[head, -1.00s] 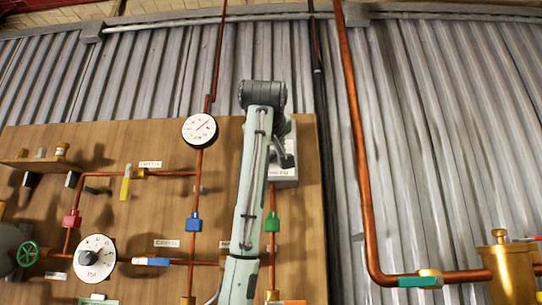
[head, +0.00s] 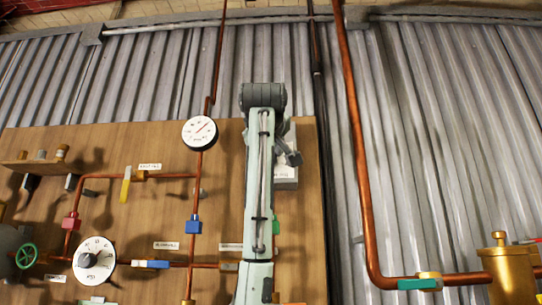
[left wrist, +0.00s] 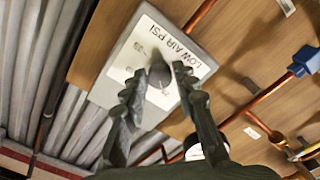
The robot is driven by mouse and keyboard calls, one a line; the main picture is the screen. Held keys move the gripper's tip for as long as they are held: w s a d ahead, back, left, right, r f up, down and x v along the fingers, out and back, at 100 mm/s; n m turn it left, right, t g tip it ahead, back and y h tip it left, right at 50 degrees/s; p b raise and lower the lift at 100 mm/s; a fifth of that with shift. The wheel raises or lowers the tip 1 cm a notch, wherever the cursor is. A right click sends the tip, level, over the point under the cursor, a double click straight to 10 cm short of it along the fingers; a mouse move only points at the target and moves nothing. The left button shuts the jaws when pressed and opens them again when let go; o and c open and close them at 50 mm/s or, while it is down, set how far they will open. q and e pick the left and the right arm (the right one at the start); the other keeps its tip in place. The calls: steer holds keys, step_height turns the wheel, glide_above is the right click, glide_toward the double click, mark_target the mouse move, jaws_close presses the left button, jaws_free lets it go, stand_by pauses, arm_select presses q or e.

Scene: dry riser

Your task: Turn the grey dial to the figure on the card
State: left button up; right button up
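The grey dial (left wrist: 159,74) is a small knob on the face of a pale box (left wrist: 128,52) lettered "LOW AIR PSI", with printed figures too blurred to read. In the left wrist view my left gripper (left wrist: 157,76) has its two fingers apart, one on each side of the dial. I cannot tell whether either finger touches it. In the head view the box (head: 286,174) is mostly behind my left arm, and the gripper (head: 289,150) shows only in part. The dial is hidden there. I cannot make out which small label is the card. My right gripper is out of view.
The wooden board (head: 140,215) carries copper pipes, a round gauge (head: 200,132), a lower dial gauge (head: 95,259), a green handwheel (head: 27,256) and coloured valve levers. A thick copper pipe (head: 361,180) and brass vessel (head: 510,268) stand to the right.

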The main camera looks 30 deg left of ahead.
arm_select(q)
steer(key=shift+o, duration=1.4)
steer(key=v, duration=1.2)
steer(key=shift+s, duration=0.1)
